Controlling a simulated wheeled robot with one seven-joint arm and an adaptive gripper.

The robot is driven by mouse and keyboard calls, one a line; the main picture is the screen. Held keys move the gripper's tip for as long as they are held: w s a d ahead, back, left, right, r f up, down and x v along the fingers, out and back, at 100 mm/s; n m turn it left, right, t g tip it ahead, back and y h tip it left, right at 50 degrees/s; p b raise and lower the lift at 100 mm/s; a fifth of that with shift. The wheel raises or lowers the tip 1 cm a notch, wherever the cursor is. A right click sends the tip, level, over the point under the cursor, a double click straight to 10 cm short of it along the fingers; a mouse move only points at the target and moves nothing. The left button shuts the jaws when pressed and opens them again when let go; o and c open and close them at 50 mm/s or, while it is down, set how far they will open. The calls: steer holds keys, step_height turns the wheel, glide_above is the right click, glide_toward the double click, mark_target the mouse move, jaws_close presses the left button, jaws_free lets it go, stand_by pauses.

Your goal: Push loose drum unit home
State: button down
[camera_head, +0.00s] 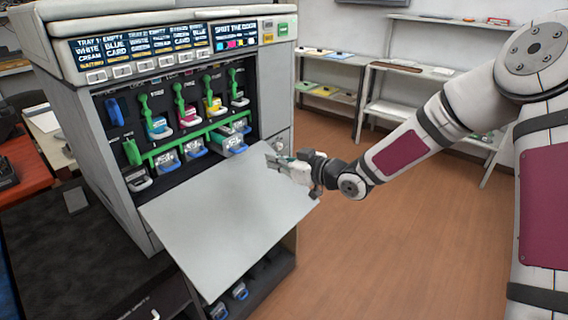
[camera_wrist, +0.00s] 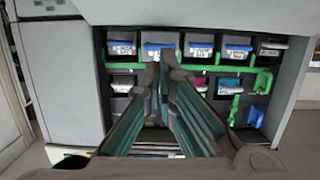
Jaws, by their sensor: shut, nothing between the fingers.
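The loose drum unit (camera_head: 233,145), with a blue handle, sticks out of the lower row of the printer farther than its neighbours (camera_head: 194,149). My gripper (camera_head: 274,160) is shut and empty, to the right of the loose unit and over the open front door (camera_head: 220,212). I see a gap between them in the head view. In the wrist view, which looks upside down, my closed fingertips (camera_wrist: 167,62) overlap the lower edge of a blue-handled unit (camera_wrist: 160,47), seemingly the same one. The fingers hide part of its front; contact cannot be told.
A green bar (camera_head: 195,139) runs above the drum row. Toner cartridges with raised green levers (camera_head: 180,100) stand above it. One green lever (camera_head: 131,151) hangs at the left end. The floor (camera_head: 400,240) right of the door is clear; shelves (camera_head: 385,95) stand behind.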

steer(key=b+x, duration=0.3)
steer(key=x, duration=0.4)
steer(key=shift+w+a+r+b, duration=0.1)
steer(key=shift+w+a+b, duration=0.15)
steer(key=shift+b, duration=0.15)
steer(key=shift+w+a, duration=0.35)
steer(key=shift+a, duration=0.1)
